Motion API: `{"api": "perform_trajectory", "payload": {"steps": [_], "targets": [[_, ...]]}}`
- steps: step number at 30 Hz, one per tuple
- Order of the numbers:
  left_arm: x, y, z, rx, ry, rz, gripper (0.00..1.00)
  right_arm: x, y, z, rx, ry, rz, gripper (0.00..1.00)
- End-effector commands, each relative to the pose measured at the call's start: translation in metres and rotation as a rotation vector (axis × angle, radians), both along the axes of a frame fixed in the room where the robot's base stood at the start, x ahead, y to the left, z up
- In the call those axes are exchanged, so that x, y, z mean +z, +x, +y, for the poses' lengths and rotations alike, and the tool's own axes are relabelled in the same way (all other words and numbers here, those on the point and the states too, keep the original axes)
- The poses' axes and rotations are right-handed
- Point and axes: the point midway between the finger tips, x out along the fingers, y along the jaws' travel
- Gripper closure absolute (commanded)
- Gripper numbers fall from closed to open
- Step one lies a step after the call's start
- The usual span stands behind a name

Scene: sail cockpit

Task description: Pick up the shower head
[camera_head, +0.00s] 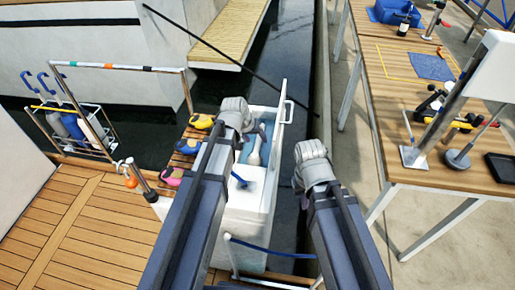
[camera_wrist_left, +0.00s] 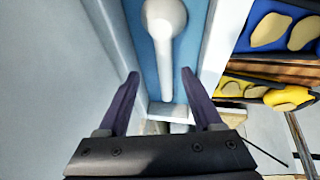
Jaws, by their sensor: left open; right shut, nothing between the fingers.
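The white shower head (camera_head: 255,152) is in a blue-lined recess of a white locker (camera_head: 245,222). In the left wrist view its round head (camera_wrist_left: 165,17) is at the top and its handle runs down to a small white holder (camera_wrist_left: 168,111). My left gripper (camera_wrist_left: 160,75) is open. In that view its two fingers stand on either side of the handle's line, with space to each side; I cannot tell the depth gap. My right gripper (camera_head: 314,166) is shut and empty, right of the locker.
The locker's raised lid (camera_head: 284,120) stands between my two grippers. Colourful shoes (camera_head: 172,176) sit on a wooden rack left of the locker. A workbench (camera_head: 420,160) with tools is at the right. Dark water lies beyond the deck.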

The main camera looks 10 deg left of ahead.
Motion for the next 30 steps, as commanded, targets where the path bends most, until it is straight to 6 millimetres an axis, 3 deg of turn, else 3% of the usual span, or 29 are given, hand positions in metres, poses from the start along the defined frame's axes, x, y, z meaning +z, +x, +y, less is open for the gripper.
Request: {"api": "perform_trajectory", "payload": {"steps": [10, 20, 30], "targets": [[-0.043, 0.014, -0.002, -0.001, 0.0, 0.0, 0.33, -0.043, 0.0, 0.0, 0.001, 0.0, 0.0, 1.0], [-0.045, 0.016, -0.004, 0.0, 0.0, 0.0, 0.33, -0.045, 0.0, 0.0, 0.001, 0.0, 0.0, 1.0], [-0.045, 0.016, -0.003, 0.0, 0.0, 0.0, 0.71, -0.045, 0.0, 0.0, 0.0, 0.0, 0.0, 1.0]]}}
